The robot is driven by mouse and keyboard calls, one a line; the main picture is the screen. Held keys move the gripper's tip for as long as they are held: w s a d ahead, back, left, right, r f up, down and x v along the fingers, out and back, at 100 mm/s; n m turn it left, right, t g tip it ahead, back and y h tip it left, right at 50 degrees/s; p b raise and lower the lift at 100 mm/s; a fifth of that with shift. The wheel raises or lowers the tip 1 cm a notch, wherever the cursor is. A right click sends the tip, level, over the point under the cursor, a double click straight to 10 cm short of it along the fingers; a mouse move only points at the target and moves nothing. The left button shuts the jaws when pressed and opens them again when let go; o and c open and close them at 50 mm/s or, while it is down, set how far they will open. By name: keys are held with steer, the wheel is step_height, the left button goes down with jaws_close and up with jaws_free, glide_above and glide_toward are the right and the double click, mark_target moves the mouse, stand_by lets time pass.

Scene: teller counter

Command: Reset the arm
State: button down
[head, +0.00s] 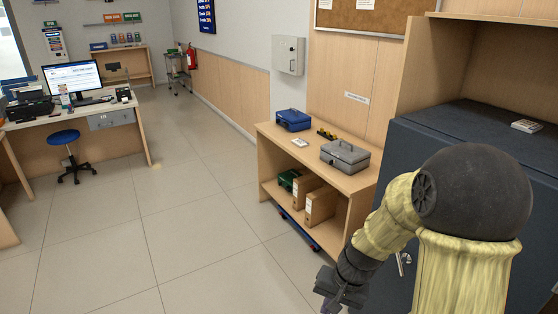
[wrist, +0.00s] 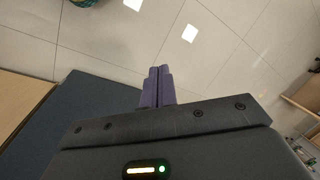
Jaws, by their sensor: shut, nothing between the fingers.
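My arm rises at the right of the head view, with a dark round joint and pale yellow links. It bends down to the left in front of the dark cabinet (head: 445,165). My gripper (head: 328,304) is at the bottom edge of the head view, partly cut off. In the wrist view its two purple fingers (wrist: 158,84) are together, shut and empty, with the tiled floor beyond them. The dark cabinet surface also shows at the left of the wrist view (wrist: 85,115).
A wooden shelf unit (head: 356,183) holds a grey cash box (head: 345,156) and a blue box (head: 293,120), close left of my arm. A desk (head: 75,122) and blue stool (head: 63,137) stand at far left. The tiled floor (head: 170,240) between is clear.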

steer(key=s+d+r+n+t+h, duration=0.2)
steer(key=s+d+r+n, duration=0.1)
steer(key=s+r, duration=0.3)
steer(key=shift+s+d+r+h+p, duration=0.3)
steer(key=shift+h+p, duration=0.1)
steer(key=shift+p, duration=0.05)
steer(key=shift+w, duration=0.1)
